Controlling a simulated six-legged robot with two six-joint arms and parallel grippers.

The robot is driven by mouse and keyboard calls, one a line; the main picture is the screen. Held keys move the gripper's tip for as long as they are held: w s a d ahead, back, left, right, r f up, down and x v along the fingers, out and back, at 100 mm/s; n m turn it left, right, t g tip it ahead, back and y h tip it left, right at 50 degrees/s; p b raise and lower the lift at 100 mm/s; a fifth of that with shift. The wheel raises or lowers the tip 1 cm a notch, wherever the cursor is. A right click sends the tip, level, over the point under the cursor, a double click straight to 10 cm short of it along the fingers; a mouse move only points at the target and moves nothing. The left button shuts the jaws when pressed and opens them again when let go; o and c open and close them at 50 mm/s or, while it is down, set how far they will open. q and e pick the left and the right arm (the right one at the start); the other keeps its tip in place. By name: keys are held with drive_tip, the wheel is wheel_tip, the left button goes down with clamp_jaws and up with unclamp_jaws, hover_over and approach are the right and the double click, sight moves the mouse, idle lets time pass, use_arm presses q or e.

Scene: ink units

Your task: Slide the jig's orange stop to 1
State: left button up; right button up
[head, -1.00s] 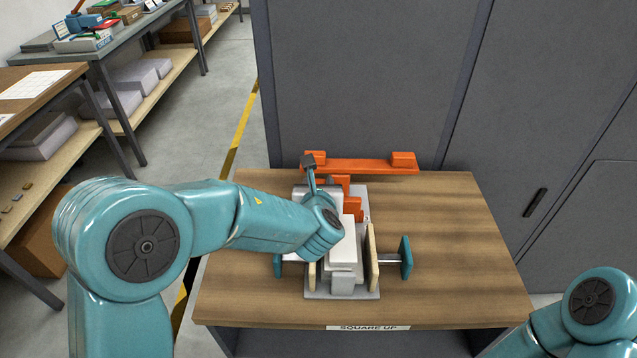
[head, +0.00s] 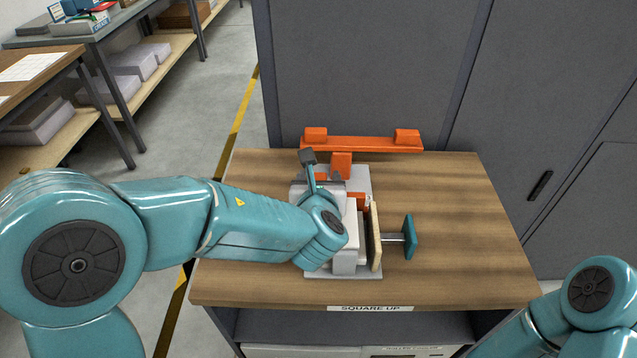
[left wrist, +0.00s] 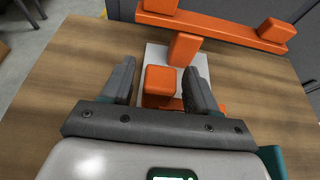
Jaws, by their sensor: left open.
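The jig's grey base (head: 358,181) lies on the wooden table, with a wooden side plate (head: 375,238) and a teal knob (head: 410,236) at its right. My left gripper (head: 338,182) is over the jig and hides much of its middle. In the left wrist view its two dark fingers (left wrist: 162,72) are apart, on either side of an orange block (left wrist: 160,79), which looks like the stop. I see no clear contact with it. A bit of orange also shows right of the gripper in the head view (head: 367,201). I cannot read any scale marks.
An orange crossbar (head: 362,144) with raised ends and a short stem runs along the table's back edge. A grey cabinet (head: 365,70) stands behind. The wooden table (head: 458,225) is clear to the right of the jig. My right arm's elbow shows at the lower right.

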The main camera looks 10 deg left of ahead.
use_arm(q)
drive_tip(key=v, duration=1.6)
drive_tip(key=shift+s+r, duration=0.15)
drive_tip(key=shift+s, duration=0.2)
drive_tip(key=shift+d, duration=0.1)
